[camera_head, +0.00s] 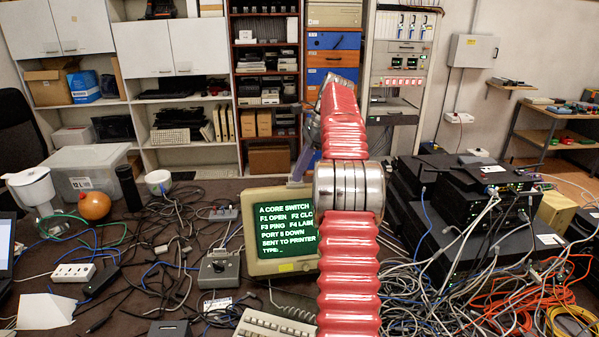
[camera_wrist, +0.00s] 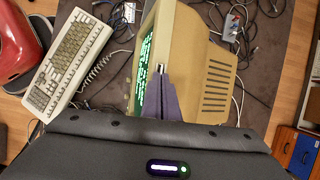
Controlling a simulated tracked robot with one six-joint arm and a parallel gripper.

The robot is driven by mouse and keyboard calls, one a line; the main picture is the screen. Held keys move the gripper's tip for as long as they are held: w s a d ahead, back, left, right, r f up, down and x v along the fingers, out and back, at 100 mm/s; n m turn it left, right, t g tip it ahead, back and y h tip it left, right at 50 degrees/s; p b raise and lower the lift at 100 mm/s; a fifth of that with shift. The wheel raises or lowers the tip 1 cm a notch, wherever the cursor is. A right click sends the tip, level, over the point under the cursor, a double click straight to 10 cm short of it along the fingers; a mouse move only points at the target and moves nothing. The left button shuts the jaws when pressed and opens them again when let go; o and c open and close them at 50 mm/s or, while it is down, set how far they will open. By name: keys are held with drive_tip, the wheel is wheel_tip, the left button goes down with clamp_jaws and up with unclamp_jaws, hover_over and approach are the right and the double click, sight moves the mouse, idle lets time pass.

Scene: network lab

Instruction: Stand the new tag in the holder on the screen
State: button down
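The screen (camera_head: 284,226) is a beige monitor with green text, standing on the desk partly behind my arm. In the wrist view the monitor (camera_wrist: 198,62) is seen from above. My gripper (camera_head: 299,178) points down at its top edge. In the wrist view the purple fingers of my gripper (camera_wrist: 160,76) come together over the front top edge, shut on a small pale piece (camera_wrist: 160,68), which looks like the tag seen edge-on. I cannot tell whether it touches the monitor. I cannot make out the holder.
A keyboard (camera_head: 268,325) lies in front of the monitor. A grey switch box (camera_head: 219,269) and many cables are at its left. Stacked black network units (camera_head: 470,215) and tangled cables fill the right.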

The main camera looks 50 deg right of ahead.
drive_tip(key=c, duration=2)
unclamp_jaws()
drive_tip(key=shift+s+a+r+t+h, duration=0.1)
drive_tip(key=shift+s+a+t+h, duration=0.4)
drive_tip(key=shift+t+h, duration=0.35)
